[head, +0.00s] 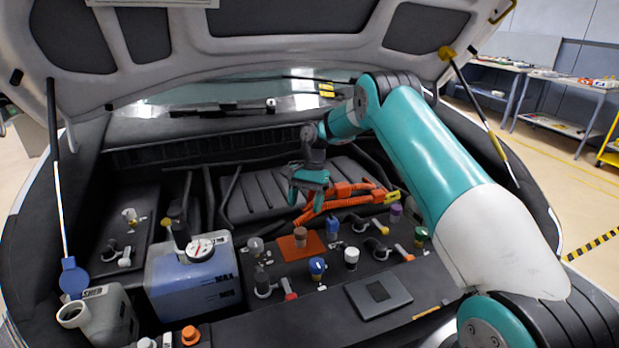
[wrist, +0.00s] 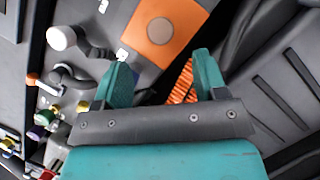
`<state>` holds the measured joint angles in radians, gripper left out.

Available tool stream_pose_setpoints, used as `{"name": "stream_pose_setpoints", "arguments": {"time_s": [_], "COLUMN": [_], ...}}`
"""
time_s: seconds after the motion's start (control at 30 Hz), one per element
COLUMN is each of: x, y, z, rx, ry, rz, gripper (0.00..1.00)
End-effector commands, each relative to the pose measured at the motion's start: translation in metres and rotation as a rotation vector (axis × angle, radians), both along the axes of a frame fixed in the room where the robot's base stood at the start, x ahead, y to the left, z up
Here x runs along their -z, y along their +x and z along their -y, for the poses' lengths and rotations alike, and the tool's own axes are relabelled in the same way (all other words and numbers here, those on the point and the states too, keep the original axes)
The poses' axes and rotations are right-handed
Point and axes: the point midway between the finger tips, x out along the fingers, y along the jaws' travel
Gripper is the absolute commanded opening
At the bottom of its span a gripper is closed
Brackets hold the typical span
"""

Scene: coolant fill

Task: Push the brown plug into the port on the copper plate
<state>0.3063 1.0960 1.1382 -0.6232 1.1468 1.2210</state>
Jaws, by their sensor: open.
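The brown plug (head: 300,236) stands upright at the middle of the copper plate (head: 286,253) in the head view. How deep it sits in the port cannot be told; the port itself is hidden under it. In the wrist view the plug (wrist: 160,31) shows from above as a brown disc on the orange-copper plate (wrist: 142,47). My gripper (head: 307,199) is behind and above the plug in the head view, apart from it. In the wrist view its two teal fingers (wrist: 162,75) are spread with nothing between them, and the plug lies beyond the fingertips.
Orange cables (head: 345,200) run close to my gripper. A blue cap (head: 317,267), a white cap (head: 351,257) and several hose fittings stand around the plate. A blue reservoir with a gauge (head: 195,285) is at left. The raised hood (head: 290,50) hangs overhead.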

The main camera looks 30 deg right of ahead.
Motion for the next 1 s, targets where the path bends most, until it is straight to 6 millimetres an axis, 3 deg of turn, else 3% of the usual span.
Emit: {"name": "stream_pose_setpoints", "arguments": {"time_s": [0.23,0.53,1.0], "x": [-0.067,-0.081,-0.080], "y": [0.013,0.017,0.018], "z": [0.022,0.027,0.028], "rx": [0.000,0.001,0.000], "ry": [-0.002,0.000,0.000], "rz": [0.002,0.000,0.000], "gripper": [0.66,0.66,0.66]}}
